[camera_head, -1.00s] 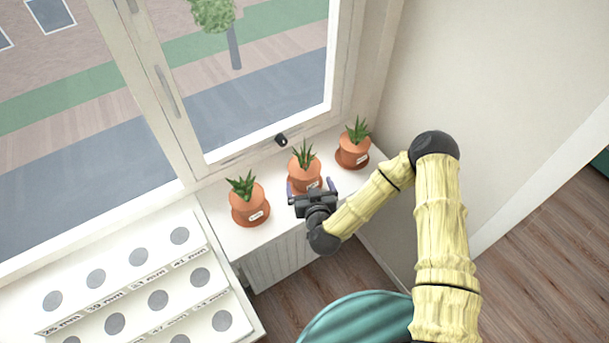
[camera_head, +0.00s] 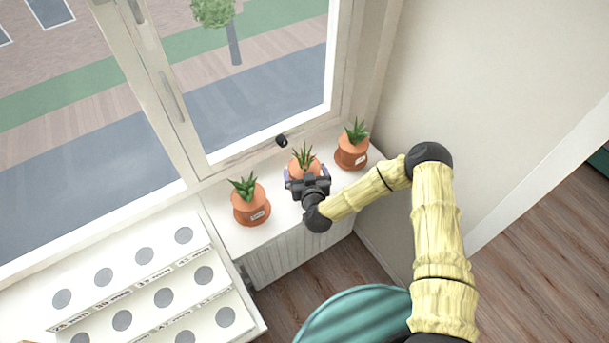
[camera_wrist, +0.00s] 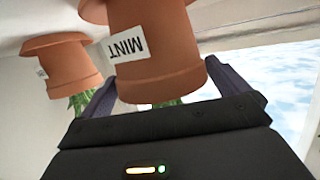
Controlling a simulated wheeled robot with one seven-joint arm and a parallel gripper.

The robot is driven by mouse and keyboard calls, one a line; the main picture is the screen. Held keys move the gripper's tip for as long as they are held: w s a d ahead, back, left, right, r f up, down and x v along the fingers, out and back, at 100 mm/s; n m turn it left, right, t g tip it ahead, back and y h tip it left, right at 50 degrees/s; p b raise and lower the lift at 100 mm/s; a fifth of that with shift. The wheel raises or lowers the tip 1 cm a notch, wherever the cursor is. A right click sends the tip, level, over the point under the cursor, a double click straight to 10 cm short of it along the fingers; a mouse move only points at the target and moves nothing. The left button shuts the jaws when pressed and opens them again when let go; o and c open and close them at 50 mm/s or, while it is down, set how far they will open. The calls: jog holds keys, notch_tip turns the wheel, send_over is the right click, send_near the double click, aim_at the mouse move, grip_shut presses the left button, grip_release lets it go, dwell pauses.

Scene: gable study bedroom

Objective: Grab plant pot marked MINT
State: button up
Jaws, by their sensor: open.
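The plant pot marked MINT (camera_wrist: 160,50) is terracotta with a white label, and shows upside down in the wrist view. In the head view it is the middle pot (camera_head: 303,165) on the white window sill, with spiky green leaves; my gripper covers its front and label there. My gripper (camera_wrist: 165,85) is open, with one dark finger on each side of the MINT pot's rim. I cannot tell whether either finger touches the pot.
A second terracotta pot (camera_head: 250,207) stands to the left on the sill (camera_head: 222,226), and a third (camera_head: 352,152) stands to the right near the wall. Their labels are unreadable. A white stepped rack (camera_head: 140,292) with round holes is at lower left. A teal round seat (camera_head: 355,318) is below.

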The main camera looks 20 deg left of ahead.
jog(key=shift+x, duration=1)
jog(key=c, duration=1.8)
jog(key=shift+r, duration=0.15)
jog(key=shift+r+b, duration=1.35)
jog(key=shift+r, duration=3.6)
